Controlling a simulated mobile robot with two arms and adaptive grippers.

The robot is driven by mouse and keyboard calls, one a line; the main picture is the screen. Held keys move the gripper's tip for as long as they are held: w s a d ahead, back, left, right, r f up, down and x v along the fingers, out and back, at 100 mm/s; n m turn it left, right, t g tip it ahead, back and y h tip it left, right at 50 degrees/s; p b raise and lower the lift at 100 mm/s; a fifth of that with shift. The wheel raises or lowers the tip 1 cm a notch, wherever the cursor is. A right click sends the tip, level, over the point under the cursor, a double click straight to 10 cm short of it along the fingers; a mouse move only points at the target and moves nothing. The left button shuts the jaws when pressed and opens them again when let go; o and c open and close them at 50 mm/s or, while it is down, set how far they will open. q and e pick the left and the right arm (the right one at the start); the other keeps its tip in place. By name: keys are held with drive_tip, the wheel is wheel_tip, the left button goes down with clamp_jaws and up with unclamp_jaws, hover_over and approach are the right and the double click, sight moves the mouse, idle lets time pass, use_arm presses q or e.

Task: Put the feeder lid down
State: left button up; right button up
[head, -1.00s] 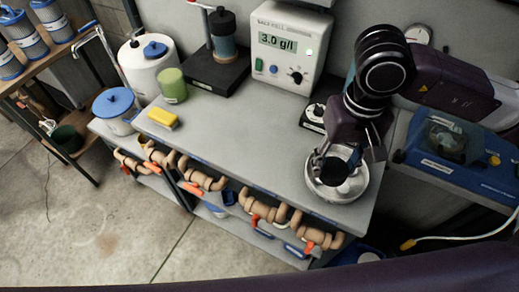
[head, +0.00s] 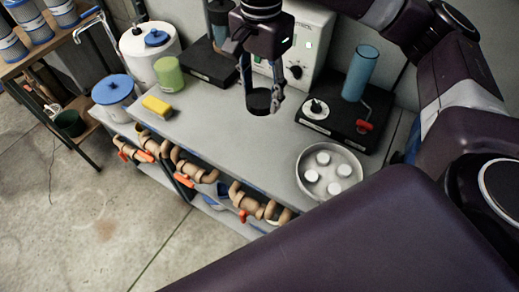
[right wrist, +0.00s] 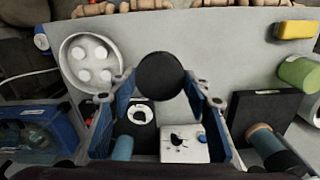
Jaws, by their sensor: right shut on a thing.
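The feeder lid, a round black cap (head: 259,101), is between the fingers of my right gripper (head: 262,92). It also shows in the right wrist view as a black disc (right wrist: 160,76) between the fingertips. The gripper points down over the grey bench, in front of the meter box. I cannot tell whether the lid touches the bench. The feeder (head: 360,72), an upright blue see-through tube with no cap on top, stands on a black base with a red handle. My left gripper is not in view.
A round dish (head: 330,172) with several white tablets stands at the bench's front right. A yellow sponge (head: 157,105), a green cup (head: 168,73) and a blue-lidded tub (head: 114,97) are at left. The bench (head: 222,131) is clear between sponge and dish.

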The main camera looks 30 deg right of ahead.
drive_tip(key=shift+w+d+r+m, duration=0.1)
drive_tip(key=shift+w+r+m, duration=0.2)
drive_tip(key=shift+m, duration=0.3)
drive_tip(key=shift+w+r+m, duration=0.1)
drive_tip(key=shift+r+m, duration=0.05)
drive_tip(key=shift+m, duration=0.25)
drive_tip(key=shift+d, duration=0.15)
drive_tip(key=p, duration=0.4)
hover_over(261, 149)
wheel_tip(261, 149, down, 15)
drive_tip(key=shift+r, duration=0.2)
wheel_tip(261, 149, down, 5)
drive_tip(key=shift+r+p, duration=0.1)
drive_tip(key=shift+p, duration=0.4)
drive_tip(key=shift+f, duration=0.2)
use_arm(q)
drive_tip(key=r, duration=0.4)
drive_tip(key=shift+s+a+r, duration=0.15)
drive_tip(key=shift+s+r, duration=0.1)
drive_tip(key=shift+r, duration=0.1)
